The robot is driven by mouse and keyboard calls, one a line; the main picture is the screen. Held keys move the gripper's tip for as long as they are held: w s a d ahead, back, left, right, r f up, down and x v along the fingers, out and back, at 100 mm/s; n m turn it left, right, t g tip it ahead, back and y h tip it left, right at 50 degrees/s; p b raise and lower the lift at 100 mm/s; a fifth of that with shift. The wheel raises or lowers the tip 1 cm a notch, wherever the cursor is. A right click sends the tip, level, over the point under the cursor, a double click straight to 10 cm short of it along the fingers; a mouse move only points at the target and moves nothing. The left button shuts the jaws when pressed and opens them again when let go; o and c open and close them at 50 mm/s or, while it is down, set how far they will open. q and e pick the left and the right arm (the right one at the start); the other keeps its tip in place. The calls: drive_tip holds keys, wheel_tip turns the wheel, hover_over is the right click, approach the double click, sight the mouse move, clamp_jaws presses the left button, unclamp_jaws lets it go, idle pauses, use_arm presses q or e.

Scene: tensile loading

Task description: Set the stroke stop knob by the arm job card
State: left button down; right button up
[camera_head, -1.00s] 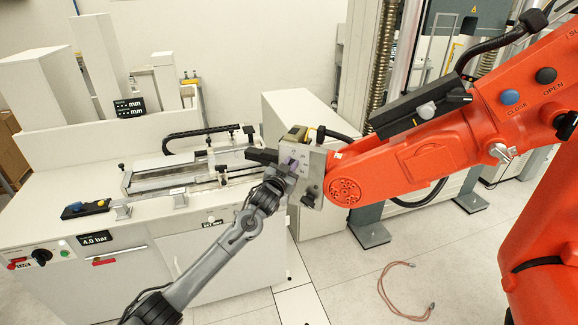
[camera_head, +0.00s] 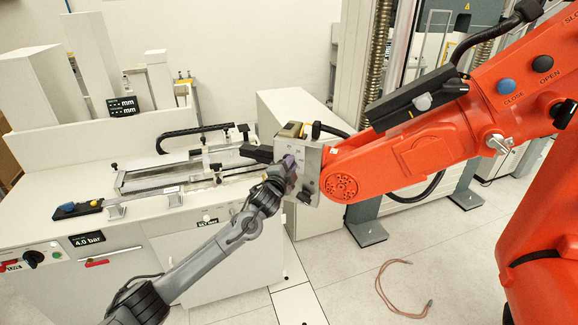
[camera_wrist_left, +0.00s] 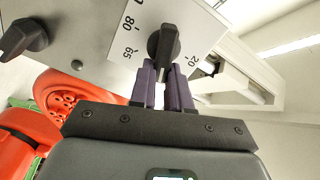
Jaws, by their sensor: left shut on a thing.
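The stroke stop knob appears to be the black knob (camera_wrist_left: 164,43) on a white dial plate in the left wrist view. Marks 80, 65 and 20 show around it. My left gripper (camera_wrist_left: 162,66) has its dark purple fingers on either side of the knob and is shut on it. In the head view my left gripper (camera_head: 287,172) is at the grey plate (camera_head: 308,172) on the end of the orange arm (camera_head: 400,160), and the knob is hidden there. I cannot make out a job card. My right gripper is not in view.
A second black knob (camera_wrist_left: 25,38) sits left of the dial in the left wrist view. A white bench (camera_head: 60,205) with a specimen rig (camera_head: 165,175) stands at the left. A cable (camera_head: 385,290) lies on the floor.

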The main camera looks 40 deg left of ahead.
use_arm(q)
drive_tip(key=shift+d+f+m+b, duration=0.1)
drive_tip(key=shift+f+m+b, duration=0.15)
drive_tip(key=shift+m, duration=0.7)
drive_tip(key=shift+f+m+b, duration=0.1)
drive_tip(key=shift+m+b, duration=0.1)
drive_tip(key=shift+m, duration=0.75)
drive_tip(key=c, duration=1.1)
unclamp_jaws()
drive_tip(key=shift+b+v, duration=1.25)
drive_tip(key=shift+v, duration=4.1)
